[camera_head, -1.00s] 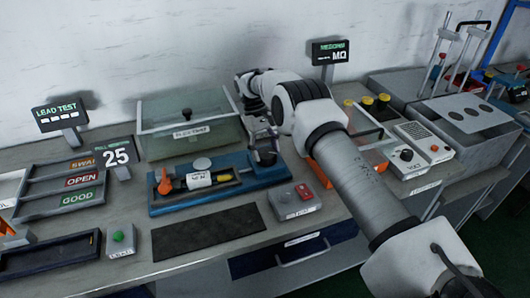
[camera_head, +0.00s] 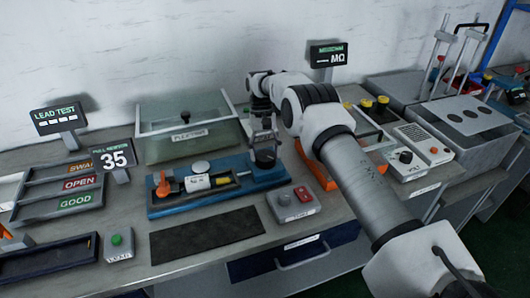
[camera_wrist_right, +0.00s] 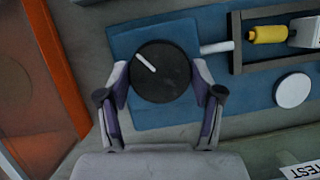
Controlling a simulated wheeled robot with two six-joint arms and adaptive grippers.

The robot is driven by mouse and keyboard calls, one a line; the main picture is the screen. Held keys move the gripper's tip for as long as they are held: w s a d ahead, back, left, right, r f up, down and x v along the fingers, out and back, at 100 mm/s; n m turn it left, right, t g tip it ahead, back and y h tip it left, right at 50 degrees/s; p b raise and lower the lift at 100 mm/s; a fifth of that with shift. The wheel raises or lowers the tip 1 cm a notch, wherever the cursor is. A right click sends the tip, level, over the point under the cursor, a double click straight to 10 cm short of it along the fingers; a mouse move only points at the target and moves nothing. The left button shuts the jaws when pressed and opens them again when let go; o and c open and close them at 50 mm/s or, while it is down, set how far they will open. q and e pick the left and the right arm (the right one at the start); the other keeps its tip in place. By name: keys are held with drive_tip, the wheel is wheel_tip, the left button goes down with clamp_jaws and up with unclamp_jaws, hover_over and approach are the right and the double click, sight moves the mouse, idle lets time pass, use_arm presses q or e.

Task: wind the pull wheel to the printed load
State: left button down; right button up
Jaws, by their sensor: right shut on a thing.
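The pull wheel is a dark round knob (camera_wrist_right: 160,71) with a white mark pointing to the upper left in the right wrist view. It sits at the end of the blue pull rig (camera_head: 160,208), beside a pale rod. My right gripper (camera_wrist_right: 160,85) has a finger on each side of the wheel and is shut on it; in the head view the gripper (camera_head: 264,145) stands over the rig's right end. The pull display (camera_head: 116,158) reads 35. The rig holds a white block (camera_head: 197,183), a yellow part (camera_wrist_right: 266,34) and an orange piece (camera_head: 163,184).
A clear-lidded box (camera_head: 185,140) stands behind the rig. A box with red and grey buttons (camera_head: 292,203) is in front right. Labelled trays (camera_head: 75,203) and a green-button box (camera_head: 118,244) are at left. A dark mat (camera_head: 207,235) lies bare in front.

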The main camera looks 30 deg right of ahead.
sight(265, 154)
drive_tip(key=shift+s+f, duration=0.1)
drive_tip(key=o, duration=1.2)
drive_tip(key=shift+c, duration=0.2)
wheel_tip(265, 154, up, 10)
